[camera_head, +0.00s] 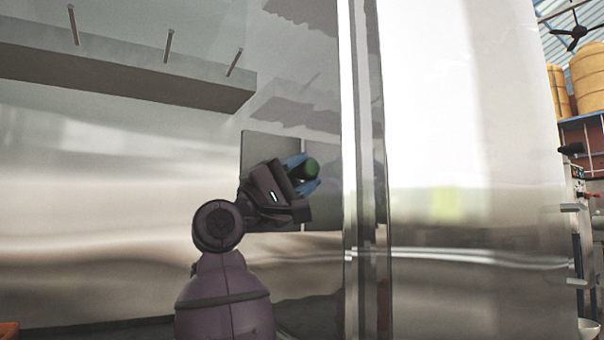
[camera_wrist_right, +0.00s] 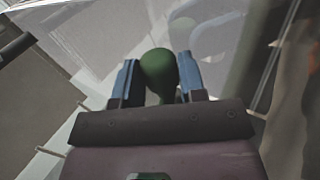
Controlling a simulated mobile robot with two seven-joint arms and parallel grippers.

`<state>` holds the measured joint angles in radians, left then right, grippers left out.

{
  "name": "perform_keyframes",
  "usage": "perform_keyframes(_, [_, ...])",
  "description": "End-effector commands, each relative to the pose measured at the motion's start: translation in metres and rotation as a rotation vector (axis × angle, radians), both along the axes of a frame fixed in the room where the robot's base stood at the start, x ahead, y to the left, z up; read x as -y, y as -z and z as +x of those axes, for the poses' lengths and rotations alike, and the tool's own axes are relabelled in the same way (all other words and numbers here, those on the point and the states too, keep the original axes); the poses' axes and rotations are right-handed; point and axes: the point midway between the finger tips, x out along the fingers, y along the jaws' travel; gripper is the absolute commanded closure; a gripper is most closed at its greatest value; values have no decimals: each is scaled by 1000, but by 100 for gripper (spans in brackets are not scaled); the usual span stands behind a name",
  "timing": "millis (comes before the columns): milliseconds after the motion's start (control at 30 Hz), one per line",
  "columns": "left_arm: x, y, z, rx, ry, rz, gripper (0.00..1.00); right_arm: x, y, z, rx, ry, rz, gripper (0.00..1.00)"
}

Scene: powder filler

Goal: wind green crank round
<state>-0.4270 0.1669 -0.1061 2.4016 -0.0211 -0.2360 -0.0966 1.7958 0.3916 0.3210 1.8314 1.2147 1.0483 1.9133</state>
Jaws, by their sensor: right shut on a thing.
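The green crank handle (camera_head: 312,168) shows as a dark green rounded knob in front of a grey panel (camera_head: 262,150) on the steel machine. My right gripper (camera_head: 311,173) is at the knob, with one blue finger above it and one below. In the right wrist view the green knob (camera_wrist_right: 158,70) sits between the two blue fingers of my right gripper (camera_wrist_right: 158,76), which is shut on it. The rest of the crank is hidden behind the gripper or not clear. My left gripper is in neither view.
A tall steel post (camera_head: 366,130) stands just right of my gripper, with a wide shiny steel wall (camera_head: 460,200) beyond it. A grey ledge with thin pegs (camera_head: 120,75) juts out at upper left. Yellow barrels (camera_head: 588,80) stand on a shelf at far right.

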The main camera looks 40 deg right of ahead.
Motion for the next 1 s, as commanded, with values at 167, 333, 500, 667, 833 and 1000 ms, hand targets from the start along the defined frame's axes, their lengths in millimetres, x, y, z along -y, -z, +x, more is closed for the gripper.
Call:
perform_keyframes(167, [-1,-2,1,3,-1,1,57,0,0,1,0,-1,-1,50])
perform_keyframes(333, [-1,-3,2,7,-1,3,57,0,0,0,-1,-1,0,38])
perform_keyframes(500, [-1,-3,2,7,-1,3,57,0,0,0,0,0,1,38])
perform_keyframes(667, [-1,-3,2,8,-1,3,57,-7,5,2,-1,-2,0,38])
perform_keyframes(833, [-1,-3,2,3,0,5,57,-29,19,7,-3,-1,0,38])
perform_keyframes(1000, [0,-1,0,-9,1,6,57,-55,36,13,-2,-2,0,38])
